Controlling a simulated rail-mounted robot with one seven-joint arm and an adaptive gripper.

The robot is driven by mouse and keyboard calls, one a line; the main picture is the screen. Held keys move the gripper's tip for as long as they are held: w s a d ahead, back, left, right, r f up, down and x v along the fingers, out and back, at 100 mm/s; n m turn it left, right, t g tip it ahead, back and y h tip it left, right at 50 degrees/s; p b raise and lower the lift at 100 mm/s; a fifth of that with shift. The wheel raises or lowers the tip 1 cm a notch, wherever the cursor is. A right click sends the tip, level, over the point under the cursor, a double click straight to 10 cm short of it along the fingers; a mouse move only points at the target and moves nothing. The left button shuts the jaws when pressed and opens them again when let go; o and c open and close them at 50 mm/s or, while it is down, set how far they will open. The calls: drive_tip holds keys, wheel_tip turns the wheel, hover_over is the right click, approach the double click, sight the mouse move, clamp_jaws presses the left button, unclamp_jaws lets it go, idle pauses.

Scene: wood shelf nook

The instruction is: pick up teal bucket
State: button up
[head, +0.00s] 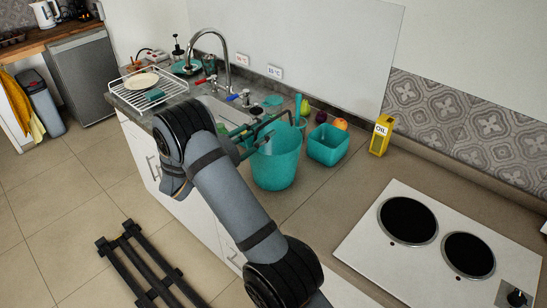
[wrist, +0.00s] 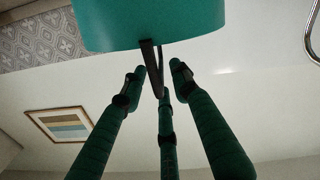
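The teal bucket (head: 275,164) is upright at the counter in the head view, near the front edge; I cannot tell whether it touches the counter. In the wrist view its smooth teal side (wrist: 150,22) fills the top of the picture. A dark handle strip (wrist: 151,66) runs from its edge in between my fingers. My gripper (wrist: 157,76) has three green-looking fingers, spread with a gap around the strip. They look open, not closed on it. In the head view my gripper (head: 260,130) is at the bucket's upper left rim, partly hidden by my arm.
A square teal tub (head: 327,146) stands close right of the bucket, with fruit (head: 340,124) behind. A yellow oil box (head: 381,135) and hob (head: 440,240) are further right. The sink tap (head: 224,60) and dish rack (head: 146,87) are to the left.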

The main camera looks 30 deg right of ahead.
drive_tip(key=p+x, duration=0.1)
drive_tip(key=x, duration=0.1)
drive_tip(key=p+x, duration=0.1)
drive_tip(key=x, duration=0.1)
drive_tip(key=r+p+x, duration=0.1)
drive_tip(key=p+x, duration=0.1)
drive_tip(key=shift+d, duration=0.15)
drive_tip(key=shift+d+f, duration=0.1)
drive_tip(key=shift+w, duration=0.1)
drive_tip(key=shift+c, duration=1)
clamp_jaws()
